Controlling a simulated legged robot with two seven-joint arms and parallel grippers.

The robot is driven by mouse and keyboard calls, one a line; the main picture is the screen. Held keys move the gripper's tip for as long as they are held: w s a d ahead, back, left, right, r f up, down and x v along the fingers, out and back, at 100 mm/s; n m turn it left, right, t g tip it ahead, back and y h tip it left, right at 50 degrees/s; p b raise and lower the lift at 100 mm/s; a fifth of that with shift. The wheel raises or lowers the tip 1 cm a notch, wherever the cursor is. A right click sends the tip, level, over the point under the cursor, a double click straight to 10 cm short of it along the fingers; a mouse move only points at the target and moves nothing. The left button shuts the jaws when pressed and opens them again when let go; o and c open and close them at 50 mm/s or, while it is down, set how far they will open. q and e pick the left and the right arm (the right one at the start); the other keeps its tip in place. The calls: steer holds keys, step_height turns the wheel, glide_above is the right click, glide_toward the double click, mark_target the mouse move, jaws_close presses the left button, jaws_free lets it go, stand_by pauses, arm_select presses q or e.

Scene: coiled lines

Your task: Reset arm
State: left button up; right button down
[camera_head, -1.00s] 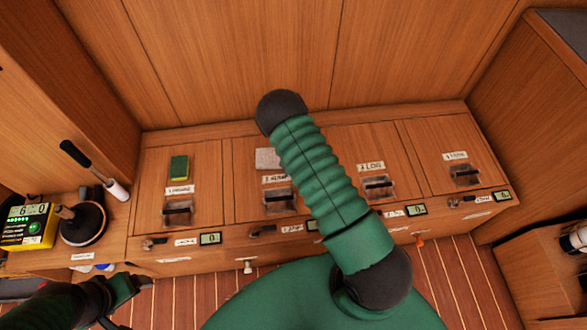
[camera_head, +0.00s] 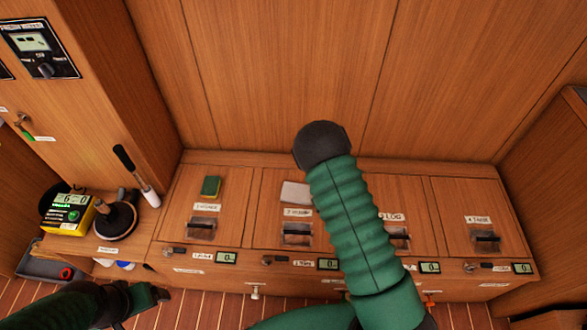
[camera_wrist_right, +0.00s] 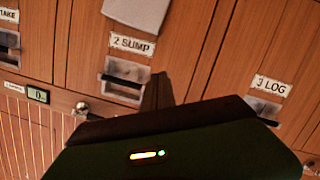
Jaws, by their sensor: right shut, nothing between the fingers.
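My right arm, a ribbed green sleeve (camera_head: 352,220) with a dark round end, rises from the bottom of the head view across the middle of the wooden bench. In the right wrist view my right gripper (camera_wrist_right: 158,92) shows as a dark narrow shape beyond its green housing. It is shut and empty, in front of the panels labelled 2 and 3. My left gripper (camera_head: 150,297) is at the lower left of the head view, low in front of the bench. Its fingers are too dark and partly cut off to tell their state.
The bench has several lidded panels with recessed handles and small displays. A green sponge (camera_head: 210,186) and a pale cloth (camera_head: 296,193) lie on it. A yellow meter (camera_head: 70,213), a dark round-based tool (camera_head: 115,219) and a white-handled tool (camera_head: 148,193) stand left. A wall rises behind.

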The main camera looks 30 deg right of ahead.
step_height(320, 180, up, 11)
steer(key=w+a+m+t+h, duration=0.1)
steer(key=w+a+m+t, duration=0.15)
steer(key=m, duration=1.15)
steer(key=s+a+r+m+g+y, duration=0.1)
steer(key=s+a+r+m, duration=0.5)
steer(key=m, duration=0.4)
steer(key=s+a+r+m+g, duration=0.2)
steer(key=s+a+r+m, duration=0.3)
steer(key=s+m, duration=0.4)
arm_select(q)
steer(key=w+p+v, duration=0.2)
steer(key=p+v, duration=0.7)
steer(key=w+r+p+v, duration=0.1)
steer(key=w+p+v, duration=0.1)
steer(key=p+v, duration=0.7)
steer(key=shift+d, duration=0.25)
arm_select(e)
step_height(320, 180, up, 18)
steer(key=a+m, duration=0.2)
arm_select(q)
steer(key=shift+w+f, duration=0.1)
arm_select(e)
steer(key=shift+w, duration=0.1)
